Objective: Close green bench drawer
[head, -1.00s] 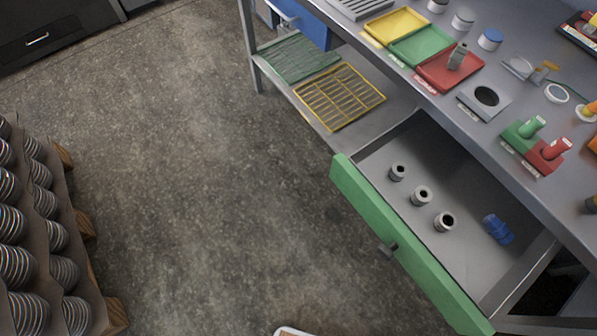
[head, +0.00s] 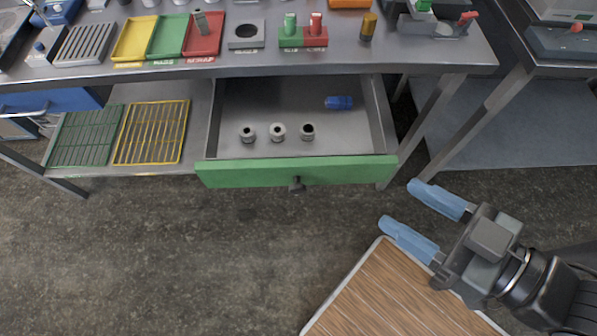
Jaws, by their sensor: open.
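The green bench drawer (head: 245,174) is pulled open under the metal workbench, its green front facing me with a dark round knob (head: 296,184) at the middle. Inside lie three grey ring-like parts (head: 278,132) in a row and a blue fitting (head: 339,102) at the back right. My gripper (head: 404,208) is at the lower right, its two blue fingers spread apart and empty. It is to the right of the drawer front and nearer to me, apart from it.
The workbench (head: 350,62) carries yellow, green and red trays (head: 166,37) and small tools. A lower shelf holds green and yellow racks (head: 152,131) on the left. A wood-topped surface (head: 385,290) is below my gripper. Floor (head: 180,260) before the drawer is clear.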

